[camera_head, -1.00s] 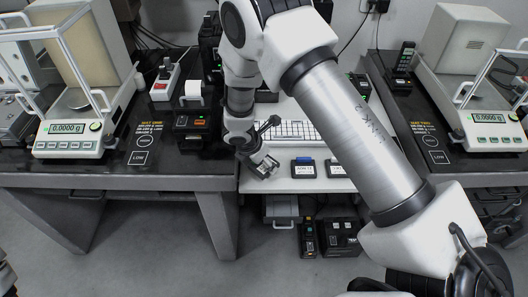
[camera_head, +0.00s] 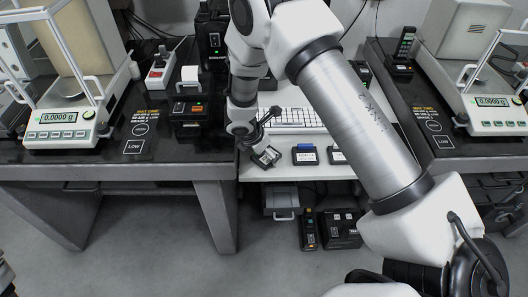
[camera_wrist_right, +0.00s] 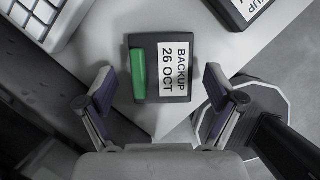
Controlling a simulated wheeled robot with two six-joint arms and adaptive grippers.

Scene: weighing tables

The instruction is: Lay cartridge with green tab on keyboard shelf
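The cartridge with the green tab (camera_wrist_right: 165,68) has a dark body and a white label reading BACKUP 26 OCT. It appears to lie flat near the corner of the white keyboard shelf (camera_wrist_right: 110,37). My right gripper (camera_wrist_right: 160,80) is open, with one finger on each side of the cartridge and a visible gap to both. In the head view the right gripper (camera_head: 262,150) is over the shelf's front left corner, partly covering the cartridge (camera_head: 268,157). My left gripper is not in view.
A keyboard (camera_head: 292,118) lies behind on the shelf. A blue-tabbed cartridge (camera_head: 305,155) and another cartridge (camera_head: 337,156) lie to the right. Dark tables with balances flank the shelf. Black devices (camera_head: 342,230) sit on the floor below.

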